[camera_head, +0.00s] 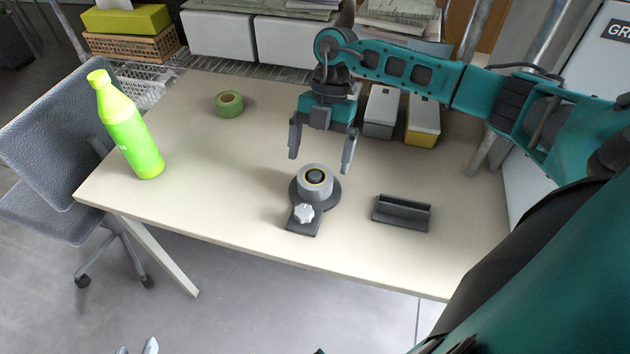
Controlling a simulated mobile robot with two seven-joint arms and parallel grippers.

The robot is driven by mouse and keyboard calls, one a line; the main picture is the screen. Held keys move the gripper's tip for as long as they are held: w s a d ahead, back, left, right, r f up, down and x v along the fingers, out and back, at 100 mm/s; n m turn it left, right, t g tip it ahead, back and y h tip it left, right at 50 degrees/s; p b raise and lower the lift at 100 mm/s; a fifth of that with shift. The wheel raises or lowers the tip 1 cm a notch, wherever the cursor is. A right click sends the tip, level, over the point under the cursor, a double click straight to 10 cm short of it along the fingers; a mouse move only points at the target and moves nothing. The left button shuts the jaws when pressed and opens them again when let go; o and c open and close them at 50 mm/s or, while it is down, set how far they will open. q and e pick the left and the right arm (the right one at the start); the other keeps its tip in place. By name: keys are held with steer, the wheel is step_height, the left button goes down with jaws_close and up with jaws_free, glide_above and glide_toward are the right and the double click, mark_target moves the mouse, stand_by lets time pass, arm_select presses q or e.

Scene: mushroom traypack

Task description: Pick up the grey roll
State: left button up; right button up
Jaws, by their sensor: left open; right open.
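The grey roll (317,188) sits upright on a dark round base (334,202) with a white star-shaped knob (303,212) at its front. A dark and yellow ring shows in the roll's centre. My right gripper (319,164) is open and points down, with its fingertips spread just above and behind the roll. It appears empty and apart from the roll.
On the table (200,180) are a green tape roll (229,104), a lime bottle (130,135) near the left edge, a dark slotted block (401,212) right of the roll, and two small boxes (380,110) behind the gripper. Clear tabletop lies left of the roll.

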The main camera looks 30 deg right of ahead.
mark_target(315, 175)
steer(key=shift+x, duration=2.75)
steer(key=shift+a+r, duration=0.1)
steer(key=shift+a, duration=0.05)
steer(key=shift+c, duration=0.5)
steer(key=c, duration=0.9)
